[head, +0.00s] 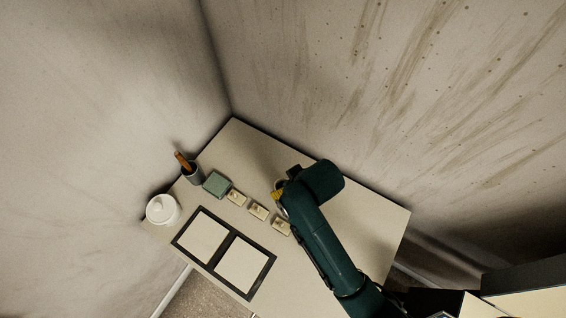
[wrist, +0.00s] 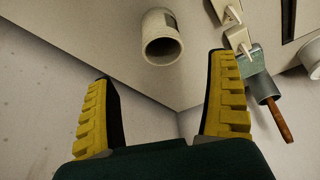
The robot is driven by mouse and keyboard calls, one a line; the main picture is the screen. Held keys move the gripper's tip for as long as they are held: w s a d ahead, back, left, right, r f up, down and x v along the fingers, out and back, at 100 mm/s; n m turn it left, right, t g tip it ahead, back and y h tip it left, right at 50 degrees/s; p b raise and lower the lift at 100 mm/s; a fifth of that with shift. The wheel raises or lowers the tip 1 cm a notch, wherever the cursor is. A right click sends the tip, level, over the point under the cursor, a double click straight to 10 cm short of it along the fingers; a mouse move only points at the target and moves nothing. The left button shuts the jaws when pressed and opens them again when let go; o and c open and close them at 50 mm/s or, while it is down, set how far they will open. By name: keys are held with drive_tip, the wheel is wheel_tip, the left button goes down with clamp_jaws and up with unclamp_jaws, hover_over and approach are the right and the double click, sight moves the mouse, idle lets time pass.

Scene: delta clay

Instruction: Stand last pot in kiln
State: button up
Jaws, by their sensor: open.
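A cream pot (wrist: 158,22) with a dark patch on its side stands upright on the table in the wrist view, its open mouth facing the camera. My gripper (wrist: 163,68) is open, with one yellow finger on each side of the picture. The pot shows beyond the gap between the fingers, apart from both and not held. In the head view my gripper (head: 278,196) is low over the table, and my arm hides most of the area around it. I cannot make out the kiln for certain.
Several small cream blocks (head: 257,210) line the table beside a green box (head: 215,184). A grey cup (head: 193,174) holds a brown-handled tool. Walls rise behind the table (head: 350,215).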

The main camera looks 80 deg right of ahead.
sight(279, 187)
drive_tip(key=b+x, duration=0.2)
drive_tip(key=x, duration=0.9)
drive_tip(key=shift+w+d+f, duration=0.1)
drive_tip(key=shift+w+f, duration=0.05)
drive_tip(key=shift+w, duration=0.1)
drive_tip(key=c, duration=1.3)
